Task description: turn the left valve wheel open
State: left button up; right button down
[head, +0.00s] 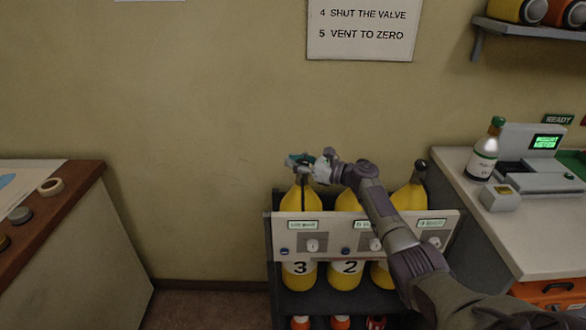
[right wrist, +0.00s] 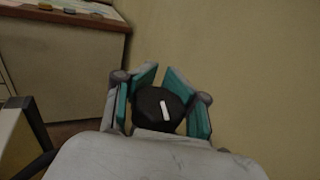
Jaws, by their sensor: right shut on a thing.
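Yellow cylinders stand in a dark rack behind a pale panel in the head view. The left cylinder (head: 300,200) carries the number 3, and my right gripper (head: 300,160) is at its top. The left valve wheel (right wrist: 155,108) is black with a white mark and sits between the teal fingers of my right gripper (right wrist: 158,92) in the right wrist view. The gripper is shut on it. In the head view the gripper hides the wheel. The right cylinder's valve (head: 420,170) shows uncovered. My arm covers part of the middle cylinder (head: 347,202). My left gripper is not in view.
A counter (head: 490,225) at the right holds a bottle (head: 484,155) and a scale-like device (head: 540,170) with a green display. A wooden desk (head: 70,205) stands at the left with a tape roll (head: 50,187). Floor between desk and rack is clear.

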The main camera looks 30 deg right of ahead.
jog(key=shift+s+f, duration=0.15)
jog(key=shift+f, duration=0.3)
jog(key=c, duration=1.1)
grip_release()
jog(key=shift+c, duration=0.2)
jog(key=shift+o, duration=0.8)
jog(key=shift+s+d+r, duration=0.15)
jog(key=shift+d+r+y, duration=0.1)
jog(key=shift+y, duration=0.2)
jog(key=shift+r, duration=0.1)
jog(key=v, duration=1.2)
jog(key=shift+r, duration=0.15)
